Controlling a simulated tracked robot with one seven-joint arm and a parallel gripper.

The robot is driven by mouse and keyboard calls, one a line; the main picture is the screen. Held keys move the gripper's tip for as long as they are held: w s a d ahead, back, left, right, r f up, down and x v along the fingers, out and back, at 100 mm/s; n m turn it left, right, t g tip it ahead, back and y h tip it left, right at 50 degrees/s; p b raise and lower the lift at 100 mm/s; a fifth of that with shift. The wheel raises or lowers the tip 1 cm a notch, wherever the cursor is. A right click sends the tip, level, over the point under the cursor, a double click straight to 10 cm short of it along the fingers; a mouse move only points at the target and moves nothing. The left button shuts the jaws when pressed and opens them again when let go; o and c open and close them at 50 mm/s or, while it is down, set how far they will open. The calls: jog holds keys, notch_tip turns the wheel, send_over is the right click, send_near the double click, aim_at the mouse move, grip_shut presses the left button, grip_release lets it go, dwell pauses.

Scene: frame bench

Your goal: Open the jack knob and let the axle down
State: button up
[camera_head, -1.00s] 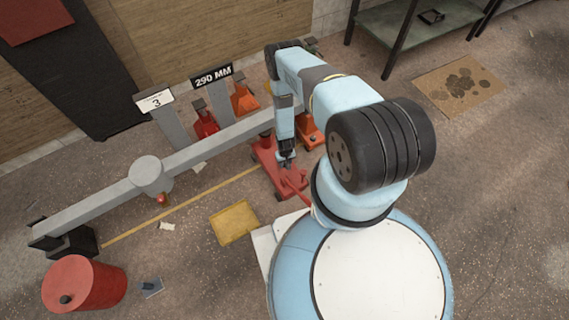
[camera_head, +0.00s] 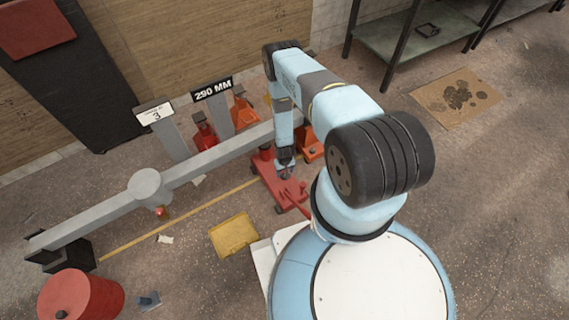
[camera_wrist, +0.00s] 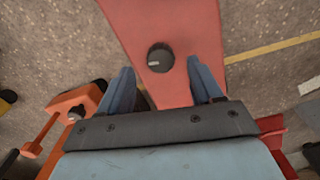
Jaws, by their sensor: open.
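The red jack (camera_head: 270,179) stands on the floor under the right part of the grey axle beam (camera_head: 225,150). Its black round knob (camera_wrist: 160,58) sits on the red body in the wrist view, with a small pale mark on its face. My gripper (camera_wrist: 162,80) is open, its two blue fingers apart on either side of the red body. The knob shows a little beyond the fingertips, roughly centred between them, and I see no contact. In the head view my gripper (camera_head: 285,172) is over the jack and hides its knob.
A "290 MM" sign (camera_head: 212,89) and a "3" sign (camera_head: 154,113) stand behind the beam. Orange jacks (camera_head: 309,146) stand close by. A yellow tray (camera_head: 234,236) and a red drum (camera_head: 80,296) are on the floor. Open floor lies at right.

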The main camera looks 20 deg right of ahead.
notch_tip(320, 180, up, 10)
jog(key=shift+f, duration=0.2)
dwell(0.7)
